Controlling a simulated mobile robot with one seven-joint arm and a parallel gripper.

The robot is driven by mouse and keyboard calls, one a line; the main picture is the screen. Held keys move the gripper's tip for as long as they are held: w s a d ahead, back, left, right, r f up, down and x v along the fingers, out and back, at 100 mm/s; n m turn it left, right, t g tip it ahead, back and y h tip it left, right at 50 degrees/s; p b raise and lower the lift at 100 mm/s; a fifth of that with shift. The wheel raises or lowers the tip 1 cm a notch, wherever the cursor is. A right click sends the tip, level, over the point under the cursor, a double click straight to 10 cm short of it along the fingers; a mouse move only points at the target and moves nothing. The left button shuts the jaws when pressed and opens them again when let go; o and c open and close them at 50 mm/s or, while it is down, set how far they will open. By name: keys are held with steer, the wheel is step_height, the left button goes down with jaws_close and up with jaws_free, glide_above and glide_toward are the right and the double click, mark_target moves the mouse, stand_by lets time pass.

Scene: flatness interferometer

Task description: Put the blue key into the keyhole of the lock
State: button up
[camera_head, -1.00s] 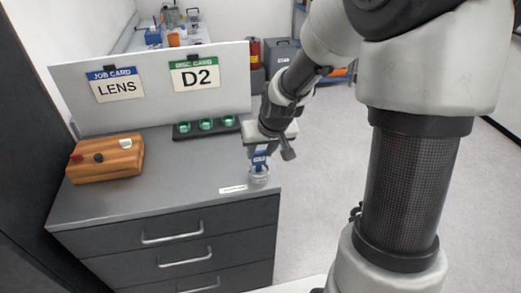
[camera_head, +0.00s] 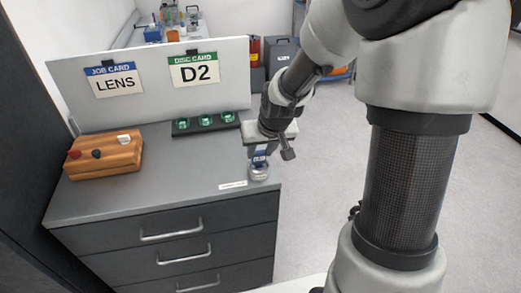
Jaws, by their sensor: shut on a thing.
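My gripper (camera_head: 262,148) is above the right front corner of the grey cabinet top (camera_head: 180,190), pointing down. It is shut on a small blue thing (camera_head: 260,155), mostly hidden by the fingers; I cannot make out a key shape. Right below it is a small, pale, round, glassy or metallic thing (camera_head: 259,172) near the cabinet's right edge. I cannot tell whether the blue thing touches it or is part of it. No lock or keyhole can be made out.
A wooden block (camera_head: 105,158) with red, black and white knobs stands at the left. A dark rack (camera_head: 206,124) with green discs is behind. A white board (camera_head: 150,85) carries a LENS card and a D2 card. A white label (camera_head: 232,185) lies left of the round thing.

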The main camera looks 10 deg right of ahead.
steer(key=o, duration=1.1)
steer(key=shift+o, duration=0.2)
steer(key=p+v, duration=1.1)
steer(key=v, duration=0.6)
steer(key=shift+r+p, duration=0.2)
steer(key=shift+p, duration=0.15)
steer(key=shift+r, duration=0.15)
